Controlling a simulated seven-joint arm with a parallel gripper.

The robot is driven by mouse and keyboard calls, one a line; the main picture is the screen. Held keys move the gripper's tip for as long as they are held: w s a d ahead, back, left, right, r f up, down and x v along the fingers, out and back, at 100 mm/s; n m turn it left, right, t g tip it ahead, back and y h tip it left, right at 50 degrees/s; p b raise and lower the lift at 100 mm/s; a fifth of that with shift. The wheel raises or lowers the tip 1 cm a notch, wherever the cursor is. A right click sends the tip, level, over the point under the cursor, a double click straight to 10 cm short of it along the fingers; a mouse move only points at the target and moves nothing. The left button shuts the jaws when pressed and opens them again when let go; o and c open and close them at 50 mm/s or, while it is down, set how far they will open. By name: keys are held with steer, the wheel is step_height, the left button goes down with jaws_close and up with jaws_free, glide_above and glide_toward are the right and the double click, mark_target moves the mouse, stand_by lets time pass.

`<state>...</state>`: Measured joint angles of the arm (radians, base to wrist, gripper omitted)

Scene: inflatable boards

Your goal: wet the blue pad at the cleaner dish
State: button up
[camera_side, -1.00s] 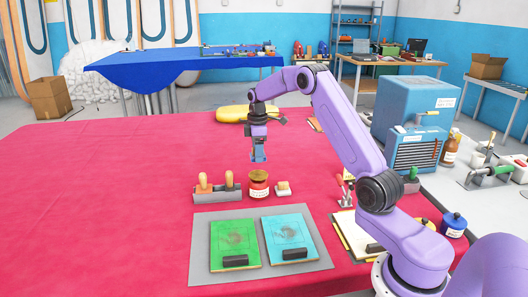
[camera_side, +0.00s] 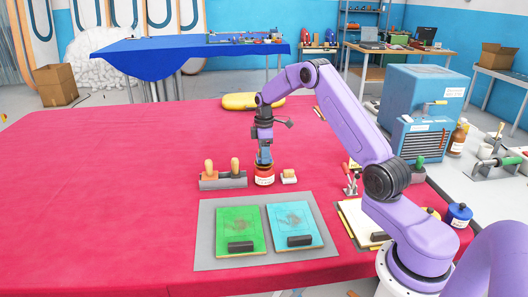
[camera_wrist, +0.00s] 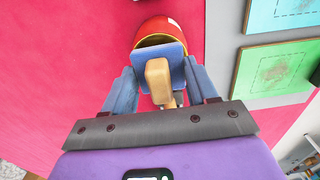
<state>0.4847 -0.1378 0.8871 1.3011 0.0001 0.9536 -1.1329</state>
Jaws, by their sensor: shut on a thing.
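The cleaner dish (camera_side: 264,180) is a red round pot with a pale label, on the red cloth. My gripper (camera_side: 264,154) is directly above it, pointing down. In the wrist view my gripper (camera_wrist: 162,84) is shut on the tan handle of the blue pad (camera_wrist: 174,51). The pad lies over the mouth of the dish, which also shows in the wrist view (camera_wrist: 150,28). The pad's underside is hidden, so I cannot tell whether it touches the cleaner.
A grey rack (camera_side: 222,181) with two wooden-handled tools stands left of the dish. Green (camera_side: 236,222) and blue (camera_side: 290,217) boards lie on a grey mat in front. The cloth at left is clear.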

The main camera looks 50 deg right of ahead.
steer(key=shift+f, duration=0.95)
stand_by(1.5)
stand_by(0.5)
steer(key=shift+r, duration=3.55)
steer(key=shift+a, duration=0.1)
steer(key=s+a+r+m, duration=0.1)
steer(key=s+a+m, duration=0.3)
steer(key=s+a, duration=0.3)
steer(key=s+a+m, duration=0.5)
steer(key=s+a, duration=0.2)
steer(key=a, duration=0.8)
steer(key=shift+s+a+r, duration=0.15)
steer(key=shift+s+r, duration=0.2)
